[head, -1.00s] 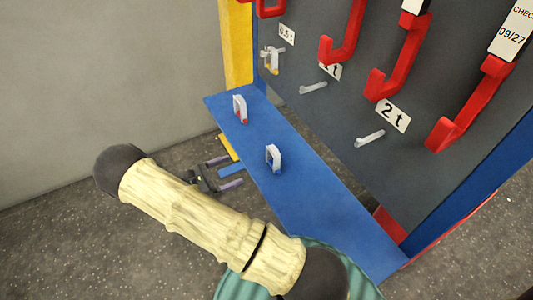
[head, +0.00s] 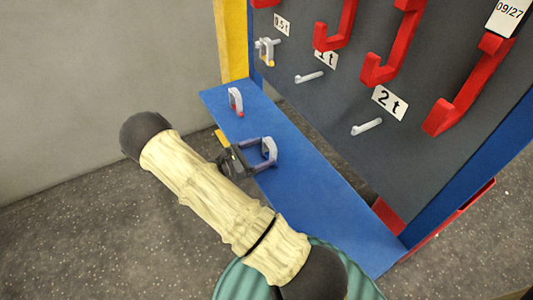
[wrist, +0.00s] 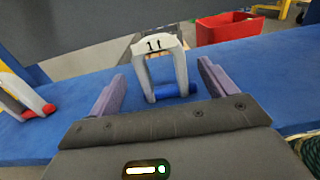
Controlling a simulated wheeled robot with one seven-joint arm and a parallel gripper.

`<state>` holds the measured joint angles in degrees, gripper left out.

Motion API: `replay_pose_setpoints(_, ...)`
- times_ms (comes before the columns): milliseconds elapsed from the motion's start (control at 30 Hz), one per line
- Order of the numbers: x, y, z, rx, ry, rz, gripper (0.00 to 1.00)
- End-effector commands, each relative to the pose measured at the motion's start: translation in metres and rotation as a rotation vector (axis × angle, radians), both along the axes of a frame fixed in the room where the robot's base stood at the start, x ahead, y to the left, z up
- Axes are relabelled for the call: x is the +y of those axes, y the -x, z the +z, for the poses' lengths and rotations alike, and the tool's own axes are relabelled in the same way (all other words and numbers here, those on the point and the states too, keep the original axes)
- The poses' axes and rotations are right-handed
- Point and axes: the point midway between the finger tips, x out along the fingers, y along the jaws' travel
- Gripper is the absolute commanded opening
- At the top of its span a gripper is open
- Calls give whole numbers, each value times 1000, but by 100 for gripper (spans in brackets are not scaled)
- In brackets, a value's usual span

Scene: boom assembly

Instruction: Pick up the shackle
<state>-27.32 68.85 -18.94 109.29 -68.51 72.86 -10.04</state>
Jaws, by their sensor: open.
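A grey shackle marked "1t" with a blue pin (wrist: 160,64) stands upright on the blue shelf (wrist: 265,70) in the wrist view. It also shows in the head view (head: 269,148). My gripper (wrist: 160,88) is open, with one purple finger on each side of this shackle and a gap visible on both sides. In the head view my gripper (head: 264,153) is at shelf height around the shackle. A second shackle with a red pin (head: 235,100) stands farther back on the shelf. It shows at the left edge of the wrist view (wrist: 20,97).
A grey board (head: 330,110) rises behind the shelf, with pegs, weight labels and large red hooks (head: 392,52). A third shackle with a yellow pin (head: 266,52) hangs on the 0.5t peg. A red bin (wrist: 228,27) stands beyond the shelf. The shelf's near end is clear.

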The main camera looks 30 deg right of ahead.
Motion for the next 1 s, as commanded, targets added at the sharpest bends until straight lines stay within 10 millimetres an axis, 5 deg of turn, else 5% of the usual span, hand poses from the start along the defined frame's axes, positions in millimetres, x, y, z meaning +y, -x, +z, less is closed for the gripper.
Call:
replay_pose_setpoints(367,-4,0,0,0,-1,-1,84)
replay_pose_setpoints(733,-49,3,4,-1,0,-2,84)
replay_pose_setpoints(1000,-55,3,6,-2,0,1,84)
